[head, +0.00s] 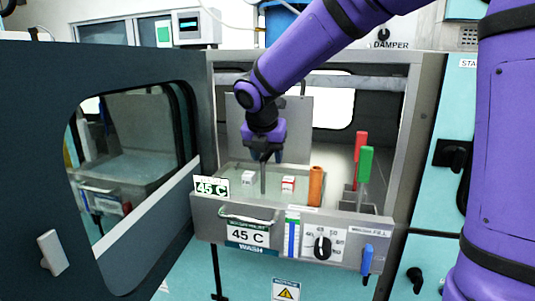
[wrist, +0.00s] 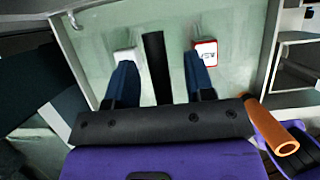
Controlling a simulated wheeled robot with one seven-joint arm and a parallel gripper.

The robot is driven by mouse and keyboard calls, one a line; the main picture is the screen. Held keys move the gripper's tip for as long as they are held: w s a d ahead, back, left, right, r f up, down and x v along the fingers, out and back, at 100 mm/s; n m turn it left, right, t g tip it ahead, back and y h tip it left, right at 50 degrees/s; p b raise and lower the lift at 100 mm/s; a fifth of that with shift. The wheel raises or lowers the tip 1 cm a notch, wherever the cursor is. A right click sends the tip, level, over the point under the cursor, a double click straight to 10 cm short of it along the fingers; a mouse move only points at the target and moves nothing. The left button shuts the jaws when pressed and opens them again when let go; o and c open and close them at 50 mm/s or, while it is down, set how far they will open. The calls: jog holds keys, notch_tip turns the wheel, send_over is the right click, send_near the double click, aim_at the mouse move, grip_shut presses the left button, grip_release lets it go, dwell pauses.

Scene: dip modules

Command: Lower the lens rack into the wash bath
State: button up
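The wash bath (head: 207,208) is an open metal tank with a "45 C WASH" label and pale green liquid. My gripper (head: 265,156) is over it, pointing down. In the wrist view its two blue fingers (wrist: 160,75) are spread, with a dark upright bar (wrist: 155,55) between them and a gap showing on each side. In the head view this bar (head: 263,182) reaches down to the bath. It may be the lens rack's stem; I cannot make out a rack body. A white block (head: 248,178) and a red-marked white block (head: 288,184) flank the bar.
An orange cylinder (head: 316,186) stands at the bath's right edge. Red (head: 361,147) and green (head: 365,164) uprights stand further right. A dial (head: 322,247) and a blue lever (head: 367,259) are on the front panel. The cabinet door (head: 45,150) hangs open at left.

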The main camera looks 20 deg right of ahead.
jog(key=v, duration=1.1)
jog(key=shift+f, duration=0.1)
jog(key=shift+s, duration=0.1)
jog(key=s+d+f+m+y, duration=0.1)
jog(key=s+d+f+m, duration=0.2)
jog(key=s+m, duration=0.9)
jog(key=s+d+f+m+t+y, duration=0.1)
jog(key=s+d+f+m, duration=0.2)
jog(key=s+m, duration=1)
jog(key=d+m, duration=0.3)
jog(key=shift+d+m+y, duration=0.4)
